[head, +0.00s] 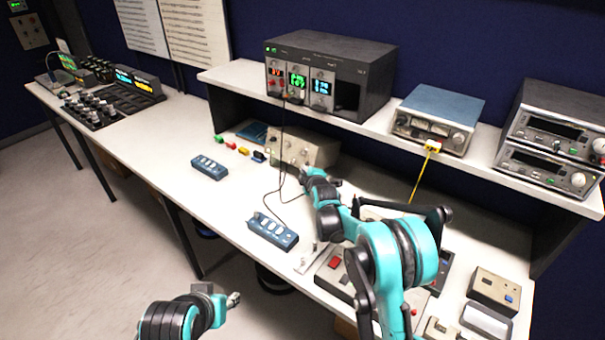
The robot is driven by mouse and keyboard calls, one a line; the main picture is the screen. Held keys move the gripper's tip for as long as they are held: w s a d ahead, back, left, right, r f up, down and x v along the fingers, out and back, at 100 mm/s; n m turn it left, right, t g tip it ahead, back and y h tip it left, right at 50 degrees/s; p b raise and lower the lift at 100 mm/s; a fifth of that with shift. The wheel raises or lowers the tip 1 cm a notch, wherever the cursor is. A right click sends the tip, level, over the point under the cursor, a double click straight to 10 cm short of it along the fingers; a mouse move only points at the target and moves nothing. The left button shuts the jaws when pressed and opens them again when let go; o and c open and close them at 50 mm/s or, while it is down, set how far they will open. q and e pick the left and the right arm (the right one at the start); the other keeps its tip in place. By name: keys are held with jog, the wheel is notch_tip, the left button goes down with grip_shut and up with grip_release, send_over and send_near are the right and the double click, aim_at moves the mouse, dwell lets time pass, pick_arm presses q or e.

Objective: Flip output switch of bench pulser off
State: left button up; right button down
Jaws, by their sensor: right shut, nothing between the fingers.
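A beige box with knobs on its front (295,149), which looks like the bench pulser, sits on the bench under the shelf. Its output switch is too small to make out. My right gripper (306,174) is shut and empty, just in front of the box's lower right side. I cannot tell whether it touches the box. My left gripper (234,299) is low in front of the bench, away from the box, and its fingers are too small to read.
Black leads hang from a rack unit (330,75) on the shelf (235,76) down beside the box. Blue power strips (272,232) (209,167) lie on the bench. A yellow cable (420,175) hangs at right.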

dwell(0.3)
jog(key=shift+w+d+f+n+t+b, duration=0.15)
jog(key=shift+f+n+t+b, duration=0.3)
jog(key=shift+b, duration=0.7)
